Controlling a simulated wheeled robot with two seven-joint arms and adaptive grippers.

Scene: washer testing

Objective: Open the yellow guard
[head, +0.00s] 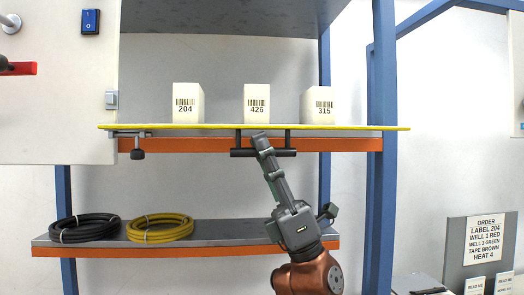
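The yellow guard (350,127) shows nearly edge-on, as a long thin level strip with a yellow edge across the shelf front. A black bar handle (283,153) hangs on two short posts under its middle. My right gripper (260,142) reaches up from below, its fingers overlapping the handle bar and its tips close under the yellow edge. The fingers are seen side-on as one narrow strip, so I cannot tell whether they close on the bar. My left gripper is not in view.
Three white boxes labelled 204 (187,104), 426 (257,104) and 315 (318,105) stand above the yellow edge. Black (85,228) and yellow (160,229) hose coils lie on the lower shelf (225,236). A blue post (382,200) stands right of my arm. An order sign (485,238) is lower right.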

